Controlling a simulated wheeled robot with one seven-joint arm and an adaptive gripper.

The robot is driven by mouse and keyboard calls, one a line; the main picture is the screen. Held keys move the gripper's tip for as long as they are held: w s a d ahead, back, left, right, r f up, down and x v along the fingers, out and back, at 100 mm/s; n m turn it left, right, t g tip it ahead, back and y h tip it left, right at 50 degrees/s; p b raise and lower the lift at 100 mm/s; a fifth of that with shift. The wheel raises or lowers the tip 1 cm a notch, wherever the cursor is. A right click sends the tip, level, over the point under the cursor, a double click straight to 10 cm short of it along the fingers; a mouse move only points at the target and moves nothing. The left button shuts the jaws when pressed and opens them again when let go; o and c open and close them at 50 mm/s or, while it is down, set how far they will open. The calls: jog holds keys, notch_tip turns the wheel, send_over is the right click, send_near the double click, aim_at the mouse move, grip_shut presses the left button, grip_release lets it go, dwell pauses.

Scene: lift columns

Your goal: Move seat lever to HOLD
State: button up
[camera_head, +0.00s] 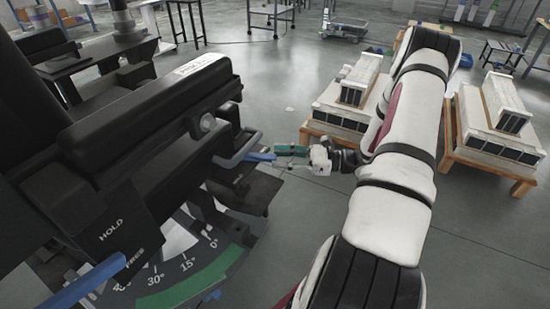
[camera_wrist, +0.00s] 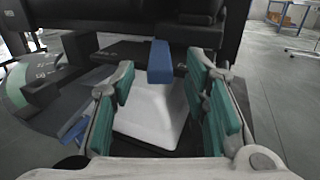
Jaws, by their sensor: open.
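A blue-tipped lever (camera_head: 262,157) sticks out from the dark seat mechanism towards my gripper (camera_head: 291,151). In the wrist view this blue tip (camera_wrist: 160,62) is centred ahead, between the lines of the teal fingers. My gripper (camera_wrist: 160,92) is open and empty, with its fingers apart on both sides. I cannot tell whether they reach past the tip. A second blue bar (camera_head: 85,286) lies at the lower left by a plate with the HOLD label (camera_head: 111,230) and a partly hidden second label. The frames do not show clearly which blue part is the seat lever.
A curved angle scale (camera_head: 185,285) with a green band lies below the mechanism. A grey loop handle (camera_head: 238,150) sits close to the blue tip. Wooden stands with white blocks (camera_head: 497,125) stand at the right. The floor between is clear.

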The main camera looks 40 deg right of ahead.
aim_at(253, 157)
jog(key=shift+x, duration=1.1)
grip_shut()
